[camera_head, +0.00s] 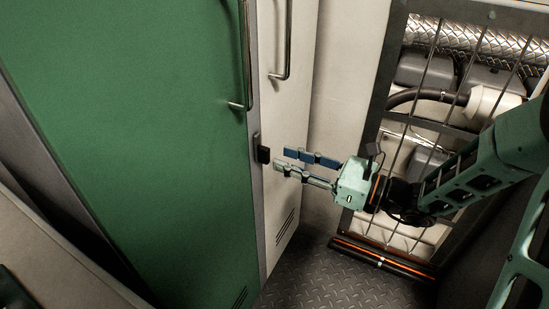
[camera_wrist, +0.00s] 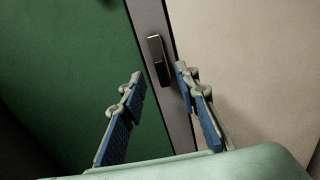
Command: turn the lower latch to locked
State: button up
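The lower latch (camera_head: 262,150) is a small black handle on the grey strip between the green door and the pale panel. In the wrist view the latch (camera_wrist: 158,61) lies nearly along the strip, ahead of my fingertips. My gripper (camera_head: 276,159) is open and empty, with its two blue-padded fingers pointing at the latch from the right in the head view. In the wrist view my gripper (camera_wrist: 159,72) has a finger on either side of the latch's line. I cannot tell whether either finger touches it.
The green door (camera_head: 130,130) fills the left. Metal bar handles (camera_head: 247,60) stand out above the latch. A barred grille (camera_head: 415,80) with pipes behind it is at right. An orange-lit dark bar (camera_head: 385,257) lies low by the patterned floor (camera_head: 315,280).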

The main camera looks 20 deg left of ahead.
aim_at(269, 153)
jog(key=shift+w+a+b, duration=0.2)
jog(key=shift+a+b, duration=0.2)
jog(key=shift+a, duration=1.8)
jog(key=shift+c, duration=0.3)
